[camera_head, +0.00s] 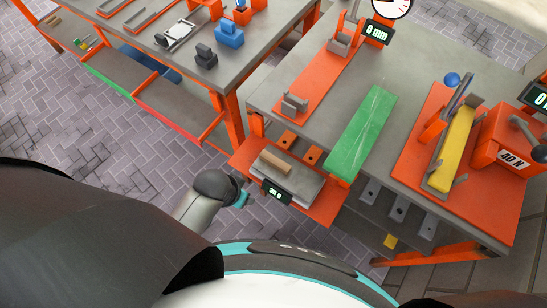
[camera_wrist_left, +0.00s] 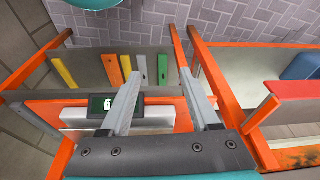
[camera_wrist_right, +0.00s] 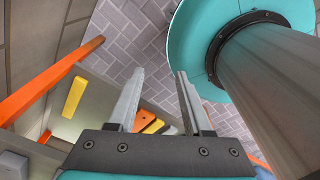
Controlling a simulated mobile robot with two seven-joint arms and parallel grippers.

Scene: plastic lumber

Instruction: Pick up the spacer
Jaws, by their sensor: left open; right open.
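I cannot tell for certain which piece is the spacer. A small tan bar (camera_head: 275,163) lies on the grey plate of a scale (camera_head: 301,190) on an orange shelf at the near table edge. My left arm's dark wrist is left of this shelf in the head view, with its fingers hidden there. In the left wrist view my left gripper (camera_wrist_left: 162,74) is open and empty, its fingers reaching over the scale's display (camera_wrist_left: 101,104). My right gripper (camera_wrist_right: 158,76) is open and empty in the right wrist view, with floor and a low shelf with yellow pieces beyond it.
A green board (camera_head: 362,132) lies on the table (camera_head: 300,65). A yellow bar (camera_head: 453,147) sits in an orange fixture at right. Grey holed pieces (camera_head: 398,210) lie on the lower shelf. A second table (camera_head: 135,45) stands at left, with paved floor between.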

